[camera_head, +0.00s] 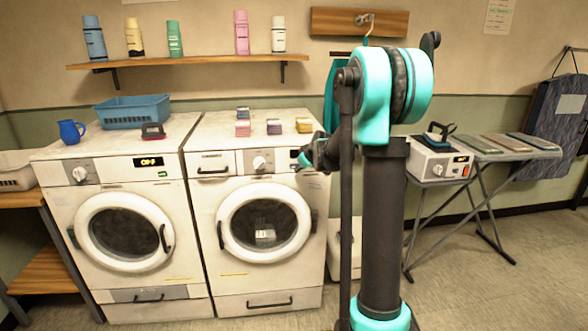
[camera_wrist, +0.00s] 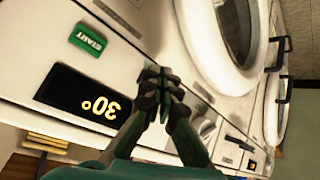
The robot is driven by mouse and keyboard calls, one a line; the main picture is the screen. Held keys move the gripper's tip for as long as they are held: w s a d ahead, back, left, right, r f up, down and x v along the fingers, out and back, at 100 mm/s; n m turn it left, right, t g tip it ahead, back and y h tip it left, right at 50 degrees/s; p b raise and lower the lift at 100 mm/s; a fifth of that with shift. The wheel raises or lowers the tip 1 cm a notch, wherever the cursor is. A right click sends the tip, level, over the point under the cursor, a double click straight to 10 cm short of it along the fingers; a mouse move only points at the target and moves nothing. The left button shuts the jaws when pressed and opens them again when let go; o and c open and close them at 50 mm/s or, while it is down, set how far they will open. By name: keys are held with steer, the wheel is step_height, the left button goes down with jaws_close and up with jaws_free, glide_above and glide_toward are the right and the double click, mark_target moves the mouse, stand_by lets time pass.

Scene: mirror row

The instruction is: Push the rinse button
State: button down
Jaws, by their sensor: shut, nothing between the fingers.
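The right washing machine (camera_head: 215,220) has a control panel with a white knob (camera_head: 258,164). In the wrist view its dark display (camera_wrist: 85,100) reads 30°, with a green START button (camera_wrist: 88,40) beside it. My gripper (camera_head: 303,161) is at the right part of this panel and partly covers the display in the head view. In the wrist view, the closed fingertips of my gripper (camera_wrist: 163,76) appear over the white front between the display and the round door (camera_wrist: 218,40). Nothing is held. I cannot make out a button labelled rinse; the gripper hides part of the panel.
The left washing machine (camera_head: 115,205) shows OFF. A blue basket (camera_head: 133,112), a blue jug (camera_head: 71,131) and several small boxes stand on the machine tops. Bottles line a wooden shelf (camera_head: 185,61). An ironing board (camera_head: 490,147) stands right; floor in front is clear.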

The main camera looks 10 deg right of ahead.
steer(key=s, duration=0.5)
steer(key=shift+s, duration=0.1)
stand_by(0.3)
